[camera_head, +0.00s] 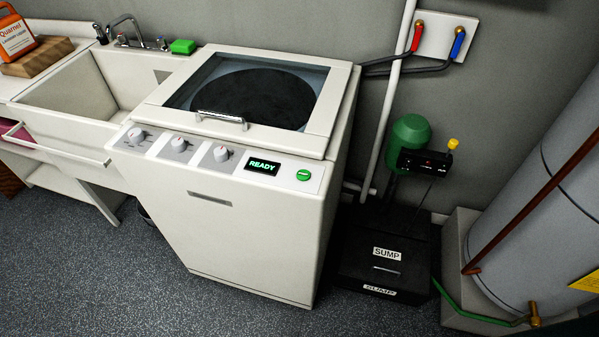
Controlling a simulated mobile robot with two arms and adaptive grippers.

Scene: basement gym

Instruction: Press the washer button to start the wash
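The washer (230,215) is a cream top-loading machine in the middle of the view. Its lid (250,95) is down, with a glass window and a metal handle (221,119). A small dark display (262,165) reads "READY" in green. The round green button (303,174) sits just right of the display, on the panel's right end. Nothing covers the button. Neither of my grippers shows in the head view.
A utility sink (85,90) stands left of the washer, with a green sponge (183,47) and an orange laundry liquid jug (14,35). A black sump box (385,250) and a grey tank (560,190) stand to the right. The floor (120,285) in front is clear.

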